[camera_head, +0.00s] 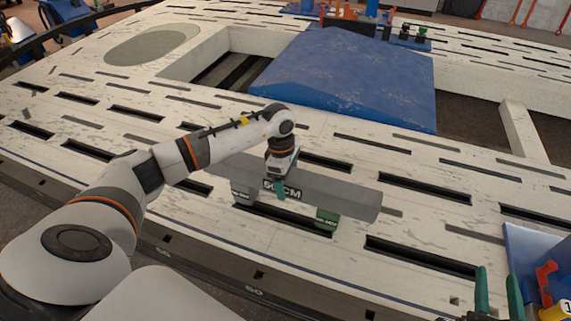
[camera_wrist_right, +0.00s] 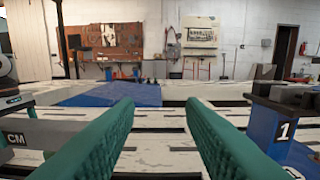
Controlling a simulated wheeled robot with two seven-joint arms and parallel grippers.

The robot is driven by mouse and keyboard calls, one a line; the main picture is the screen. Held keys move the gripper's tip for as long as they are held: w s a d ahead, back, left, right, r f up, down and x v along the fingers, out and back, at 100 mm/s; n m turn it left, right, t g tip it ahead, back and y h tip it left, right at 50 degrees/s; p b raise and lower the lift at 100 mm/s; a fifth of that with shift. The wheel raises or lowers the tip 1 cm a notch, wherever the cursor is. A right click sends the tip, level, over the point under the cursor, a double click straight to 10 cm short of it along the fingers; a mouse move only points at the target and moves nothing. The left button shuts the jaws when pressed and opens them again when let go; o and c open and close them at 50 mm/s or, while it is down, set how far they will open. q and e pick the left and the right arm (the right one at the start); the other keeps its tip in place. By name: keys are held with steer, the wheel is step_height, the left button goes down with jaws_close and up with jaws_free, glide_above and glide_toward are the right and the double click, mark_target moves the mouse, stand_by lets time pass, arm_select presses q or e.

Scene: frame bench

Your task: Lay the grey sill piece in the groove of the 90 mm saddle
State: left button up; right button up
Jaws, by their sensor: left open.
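The long grey sill piece (camera_head: 345,197) lies across two small blocks on the white slotted bench. Its front face carries a label ending in "CM". One block is grey (camera_head: 243,193), near its left part; the other is green (camera_head: 327,219), near its right part. Their small labels are unreadable, so I cannot tell which is the 90 mm saddle, and their grooves are hidden. My left gripper (camera_head: 281,189) is open, pointing down at the middle of the piece, with a green finger in front of its face. My right gripper (camera_head: 499,293) is open and empty at the lower right; its green fingers (camera_wrist_right: 163,135) stand apart.
A blue sloped cover (camera_head: 350,80) lies behind the piece. A blue stand (camera_head: 535,260) with red and yellow parts is beside my right gripper; in the right wrist view a blue block marked 1 (camera_wrist_right: 275,128) is at the right. The slotted bench top (camera_head: 420,165) is clear between them.

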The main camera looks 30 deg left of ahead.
arm_select(q)
steer(key=r, duration=0.2)
steer(key=r+p, duration=0.1)
steer(key=r, duration=0.3)
steer(key=shift+a+r+p, duration=0.25)
steer(key=shift+a+p, duration=0.15)
steer(key=r, duration=0.3)
steer(key=r+p, duration=0.1)
steer(key=shift+s+a+r, duration=0.1)
steer(key=shift+a+r, duration=0.15)
steer(key=shift+r, duration=0.35)
arm_select(e)
steer(key=s+d+f+g+h, duration=0.2)
steer(key=s+f+g, duration=0.3)
steer(key=f+g, duration=0.3)
step_height(320, 180, down, 2)
steer(key=shift+s+d, duration=0.3)
steer(key=shift+d, duration=0.25)
